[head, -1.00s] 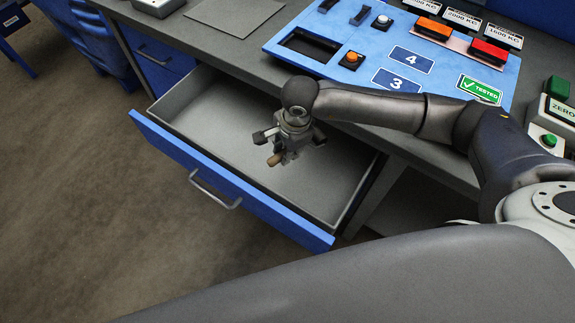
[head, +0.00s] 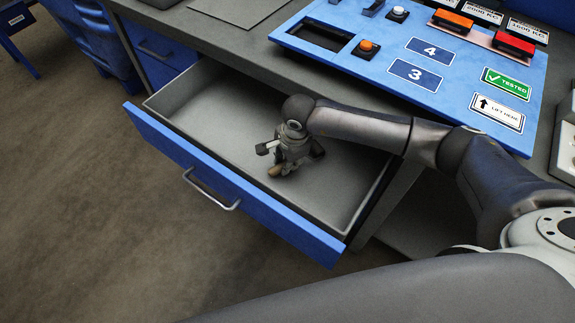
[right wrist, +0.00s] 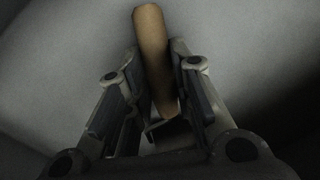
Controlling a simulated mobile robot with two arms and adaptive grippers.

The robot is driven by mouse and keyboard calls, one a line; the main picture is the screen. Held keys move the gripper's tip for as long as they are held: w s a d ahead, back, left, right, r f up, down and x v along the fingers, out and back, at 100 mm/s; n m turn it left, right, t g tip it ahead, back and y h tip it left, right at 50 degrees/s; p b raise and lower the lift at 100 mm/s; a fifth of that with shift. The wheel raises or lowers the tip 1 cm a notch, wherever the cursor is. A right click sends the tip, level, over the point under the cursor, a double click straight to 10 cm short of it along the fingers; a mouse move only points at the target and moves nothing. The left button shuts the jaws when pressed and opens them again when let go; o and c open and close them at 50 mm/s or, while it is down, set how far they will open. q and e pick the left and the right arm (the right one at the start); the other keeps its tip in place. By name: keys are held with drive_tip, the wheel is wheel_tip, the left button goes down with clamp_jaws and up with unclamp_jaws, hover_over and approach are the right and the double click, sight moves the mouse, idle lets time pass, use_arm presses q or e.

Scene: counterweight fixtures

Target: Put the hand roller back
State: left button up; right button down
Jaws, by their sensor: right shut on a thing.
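The hand roller shows a tan handle (right wrist: 153,50) in the right wrist view, between the two fingers of my right gripper (right wrist: 158,100). In the head view only a small brown end of the roller (head: 275,171) shows below my right gripper (head: 288,160). That gripper is shut on the roller, inside the open drawer (head: 215,88) and over its grey floor. I cannot tell whether the roller touches the floor. The rest of the roller is hidden by the gripper. My left gripper is not in view.
The drawer's blue front (head: 235,190) with its metal handle (head: 210,192) stands pulled out from the workbench. Above it is a blue panel (head: 440,50) with buttons and labels. The drawer looks empty around the gripper. A blue bin (head: 90,45) is at the upper left.

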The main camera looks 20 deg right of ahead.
drive_tip(key=shift+s+f, duration=0.25)
drive_tip(key=shift+f, duration=0.1)
drive_tip(key=shift+f, duration=0.25)
drive_tip(key=c, duration=1.3)
unclamp_jaws()
drive_tip(key=shift+r, duration=0.1)
drive_tip(key=shift+r, duration=0.3)
drive_tip(key=r, duration=0.3)
drive_tip(key=s+r, duration=0.1)
drive_tip(key=r, duration=0.3)
drive_tip(key=d+r, duration=0.1)
drive_tip(key=r, duration=0.3)
drive_tip(key=shift+s+r, duration=0.25)
drive_tip(key=shift+s, duration=0.05)
